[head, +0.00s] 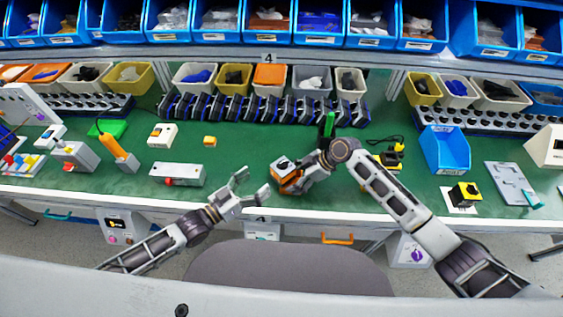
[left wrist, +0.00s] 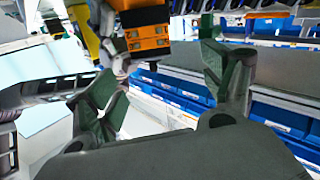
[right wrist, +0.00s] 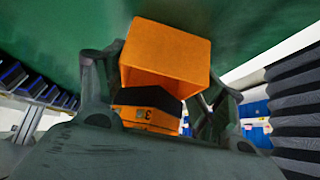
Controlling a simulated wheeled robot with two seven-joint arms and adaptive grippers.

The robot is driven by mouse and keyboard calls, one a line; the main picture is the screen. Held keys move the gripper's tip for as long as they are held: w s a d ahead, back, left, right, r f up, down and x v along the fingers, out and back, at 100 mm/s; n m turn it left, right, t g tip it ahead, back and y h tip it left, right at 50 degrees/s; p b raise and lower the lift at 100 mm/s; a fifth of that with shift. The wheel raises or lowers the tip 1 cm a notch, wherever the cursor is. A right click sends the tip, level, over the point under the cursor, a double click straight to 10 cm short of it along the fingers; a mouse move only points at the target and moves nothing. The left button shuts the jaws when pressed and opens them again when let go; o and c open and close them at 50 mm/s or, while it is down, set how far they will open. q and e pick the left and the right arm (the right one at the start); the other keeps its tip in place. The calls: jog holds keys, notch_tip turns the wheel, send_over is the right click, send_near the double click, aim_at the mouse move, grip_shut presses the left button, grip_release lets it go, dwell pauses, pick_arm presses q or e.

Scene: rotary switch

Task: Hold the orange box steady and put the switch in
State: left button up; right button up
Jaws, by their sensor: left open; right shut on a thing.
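The orange box (head: 288,186) with a dark and pale top is held in my right gripper (head: 299,178) above the front of the green table. In the right wrist view the orange box (right wrist: 165,55) sits between the two fingers, with a black and orange part below it. The orange and black box (left wrist: 148,40) also shows at the top of the left wrist view. My left gripper (head: 256,186) is open and empty, left of the box, with its fingers toward it. A small yellow-orange piece (head: 210,141) lies further back left. I cannot tell which part is the switch.
A yellow and black device (head: 464,194) stands on a white sheet at right, near a blue bin (head: 445,150). A grey box (head: 178,174) with a red part lies at left. Rows of bins line the back. The table between is mostly clear.

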aim_at(283, 172)
pick_arm(q)
jog(key=w+d+r+n+y, duration=0.1)
jog(key=w+r+n+y, duration=0.25)
jog(key=n, duration=1.45)
jog(key=shift+s+r+n+g+h, duration=0.1)
jog(key=shift+s+r+n+g, duration=0.55)
jog(key=shift+n, duration=1.95)
jog(key=shift+s+r+n+g+h, duration=0.15)
jog(key=shift+s+r+n+g, duration=0.55)
jog(key=shift+n, duration=1.9)
jog(key=shift+s+r+n+g+h, duration=0.1)
jog(key=shift+s+r+n+g, duration=0.55)
jog(key=shift+n, duration=1.95)
jog(key=shift+d+f+t, duration=0.1)
jog(key=shift+f+t, duration=0.1)
jog(key=shift+t, duration=0.1)
jog(key=shift+x, duration=3.3)
